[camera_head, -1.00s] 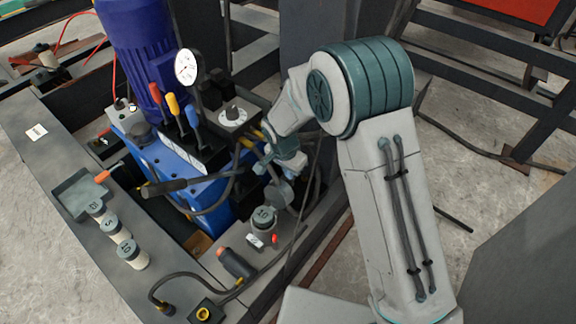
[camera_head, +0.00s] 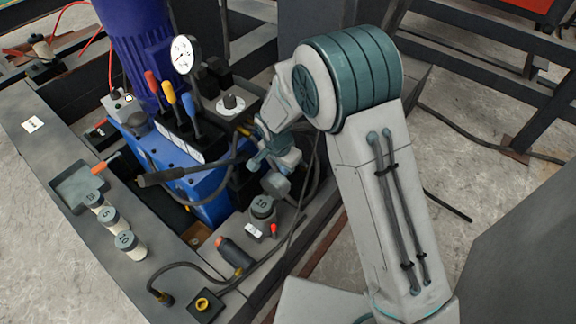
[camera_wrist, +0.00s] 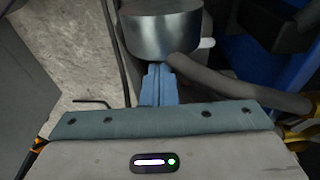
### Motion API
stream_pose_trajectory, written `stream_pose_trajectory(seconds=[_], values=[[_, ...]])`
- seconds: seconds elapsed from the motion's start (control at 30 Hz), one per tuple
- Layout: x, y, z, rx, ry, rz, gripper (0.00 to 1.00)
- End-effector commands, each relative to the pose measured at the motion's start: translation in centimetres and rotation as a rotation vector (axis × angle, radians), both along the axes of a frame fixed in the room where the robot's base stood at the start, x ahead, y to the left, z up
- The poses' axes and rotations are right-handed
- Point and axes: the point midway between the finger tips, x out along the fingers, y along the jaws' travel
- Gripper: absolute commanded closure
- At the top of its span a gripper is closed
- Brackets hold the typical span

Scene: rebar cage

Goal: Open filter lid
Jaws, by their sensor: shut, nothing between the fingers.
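A grey metal cylinder, apparently the filter lid (camera_wrist: 160,30), fills the top middle of the wrist view. It seems to be the grey round part (camera_head: 275,185) beside my gripper in the head view. My gripper (camera_wrist: 158,72) is shut and empty, with its pale blue fingertips just below the cylinder's lower edge in the picture. I cannot tell whether they touch it. My gripper also shows in the head view (camera_head: 262,162), beside the blue hydraulic unit (camera_head: 185,165). The far side of the cylinder is hidden.
A pressure gauge (camera_head: 184,54), coloured levers and hoses crowd the unit.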

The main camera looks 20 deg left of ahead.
Motion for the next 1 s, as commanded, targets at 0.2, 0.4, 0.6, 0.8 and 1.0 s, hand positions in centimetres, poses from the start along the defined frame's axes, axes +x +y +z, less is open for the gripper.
stream_pose_trajectory(seconds=[0.2, 0.4, 0.6, 0.8, 1.0], values=[[-0.1, 0.0, 0.0, 0.0, 0.001, -0.001, 1.0], [-0.1, 0.0, 0.3, 0.0, 0.001, -0.001, 1.0], [-0.5, 0.2, 2.4, 0.0, 0.0, -0.002, 1.0], [-1.3, 0.5, 6.0, 0.001, 0.0, -0.008, 1.0], [-1.9, 0.7, 8.9, 0.0, 0.0, -0.016, 1.0]])
